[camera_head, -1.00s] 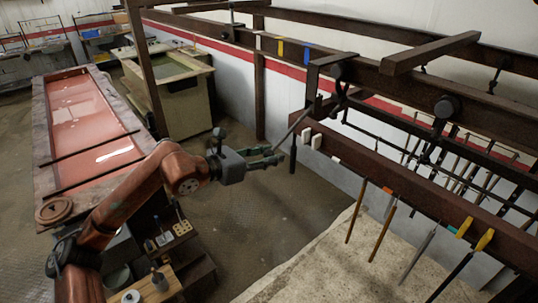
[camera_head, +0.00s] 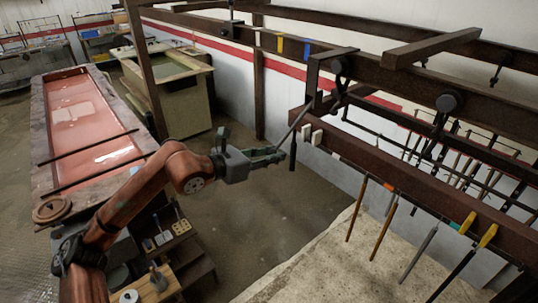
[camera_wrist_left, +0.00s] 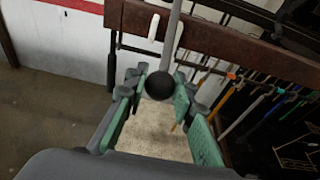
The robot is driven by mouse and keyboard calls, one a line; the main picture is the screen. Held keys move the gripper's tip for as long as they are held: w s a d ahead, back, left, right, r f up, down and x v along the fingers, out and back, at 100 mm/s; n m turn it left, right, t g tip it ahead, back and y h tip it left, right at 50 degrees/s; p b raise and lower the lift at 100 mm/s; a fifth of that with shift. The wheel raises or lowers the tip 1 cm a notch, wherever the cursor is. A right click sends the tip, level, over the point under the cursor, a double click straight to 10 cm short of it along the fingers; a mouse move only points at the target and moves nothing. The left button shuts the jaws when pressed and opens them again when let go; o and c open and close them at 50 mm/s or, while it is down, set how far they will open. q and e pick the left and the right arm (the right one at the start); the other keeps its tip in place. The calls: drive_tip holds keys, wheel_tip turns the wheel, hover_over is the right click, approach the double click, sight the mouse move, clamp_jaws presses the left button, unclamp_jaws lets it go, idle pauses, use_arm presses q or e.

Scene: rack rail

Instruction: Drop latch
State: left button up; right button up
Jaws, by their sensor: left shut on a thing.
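The latch shows as a thin grey lever slanting down from the left end of the dark rack rail (camera_head: 400,180). Its rod (camera_head: 297,122) also runs down the middle of the left wrist view (camera_wrist_left: 173,35), ending in a round black knob (camera_wrist_left: 159,85). My left gripper (camera_head: 278,153) reaches in from the left, and its green fingers (camera_wrist_left: 160,98) are shut on the knob end of the lever, one on each side. The fingers partly hide this end in the head view. My right gripper is not in view.
A dark handle (camera_head: 293,152) hangs just beyond the fingertips. Two white tabs (camera_head: 311,135) sit on the rail, and several long-handled tools (camera_head: 384,232) hang from it. A post (camera_head: 259,80) stands behind. Open floor (camera_head: 270,220) lies below the gripper.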

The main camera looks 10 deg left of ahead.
use_arm(q)
drive_tip(key=shift+w+d+f+b, duration=0.2)
drive_tip(key=shift+w+f+b, duration=0.05)
drive_tip(key=shift+f, duration=0.2)
drive_tip(key=shift+w+d+f+b, duration=0.15)
drive_tip(key=shift+w+f+b, duration=0.1)
drive_tip(key=shift+f, duration=0.15)
drive_tip(key=w+d+f+b, duration=0.1)
drive_tip(key=w+f+b, duration=0.1)
drive_tip(key=shift+w+d+f, duration=0.1)
drive_tip(key=shift+d+f, duration=0.2)
drive_tip(key=shift+d, duration=0.1)
drive_tip(key=shift+w+d+f+b, duration=0.5)
drive_tip(key=shift+w+d+f, duration=0.1)
drive_tip(key=shift+w, duration=0.15)
drive_tip(key=shift+w+d+f+b, duration=0.5)
drive_tip(key=shift+w+d, duration=0.1)
drive_tip(key=shift+w, duration=0.15)
drive_tip(key=shift+c, duration=0.2)
drive_tip(key=shift+b+x, duration=0.5)
drive_tip(key=shift+x, duration=1.65)
drive_tip(key=shift+c, duration=0.2)
drive_tip(key=shift+r+x, duration=0.2)
drive_tip(key=shift+x, duration=0.95)
drive_tip(key=shift+r+x, duration=0.15)
drive_tip(key=shift+x, duration=1.05)
drive_tip(key=shift+c, duration=0.3)
drive_tip(key=shift+w, duration=0.1)
drive_tip(key=o, duration=1.1)
drive_tip(key=shift+f, duration=0.1)
